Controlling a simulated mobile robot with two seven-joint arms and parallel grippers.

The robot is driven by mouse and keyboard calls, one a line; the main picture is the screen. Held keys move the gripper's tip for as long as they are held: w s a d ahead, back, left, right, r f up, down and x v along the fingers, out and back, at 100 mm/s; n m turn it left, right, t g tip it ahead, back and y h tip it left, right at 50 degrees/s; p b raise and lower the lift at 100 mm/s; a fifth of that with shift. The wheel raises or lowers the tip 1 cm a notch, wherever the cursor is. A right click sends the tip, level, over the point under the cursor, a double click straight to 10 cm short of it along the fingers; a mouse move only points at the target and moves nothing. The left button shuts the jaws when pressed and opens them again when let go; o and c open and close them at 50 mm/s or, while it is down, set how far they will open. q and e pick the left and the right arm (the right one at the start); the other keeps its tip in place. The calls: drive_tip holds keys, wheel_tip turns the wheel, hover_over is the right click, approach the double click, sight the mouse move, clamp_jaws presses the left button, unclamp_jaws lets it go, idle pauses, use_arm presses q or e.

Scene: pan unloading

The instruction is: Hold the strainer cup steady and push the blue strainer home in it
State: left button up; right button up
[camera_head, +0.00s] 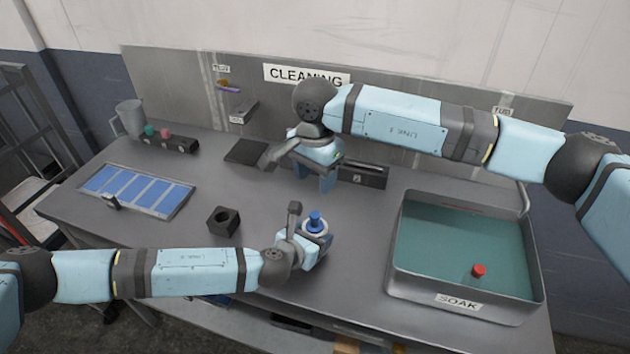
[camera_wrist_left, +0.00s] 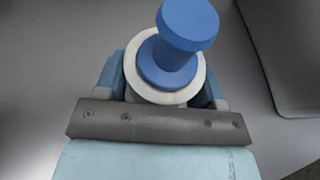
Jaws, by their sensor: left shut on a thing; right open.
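The blue strainer (camera_head: 315,221) stands upright in the mouth of the white strainer cup (camera_head: 323,232), near the front middle of the table. In the left wrist view, the blue strainer (camera_wrist_left: 187,28) has a knob on top and a wider disc inside the rim of the white cup (camera_wrist_left: 146,88). I cannot tell how deep it sits. My left gripper (camera_head: 318,243) is shut on the cup, one finger on each side of it. My right gripper (camera_head: 328,184) is open and empty, above the table behind the cup, fingers pointing down.
The SOAK tub (camera_head: 464,302) stands at the right with a red-topped piece (camera_head: 479,270) in it. A black square block (camera_head: 223,221) lies left of the cup. A blue-panelled tray (camera_head: 137,192) and a grey cup (camera_head: 131,118) are at the left.

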use_arm(q)
drive_tip(key=o, duration=1.1)
drive_tip(key=shift+c, duration=0.2)
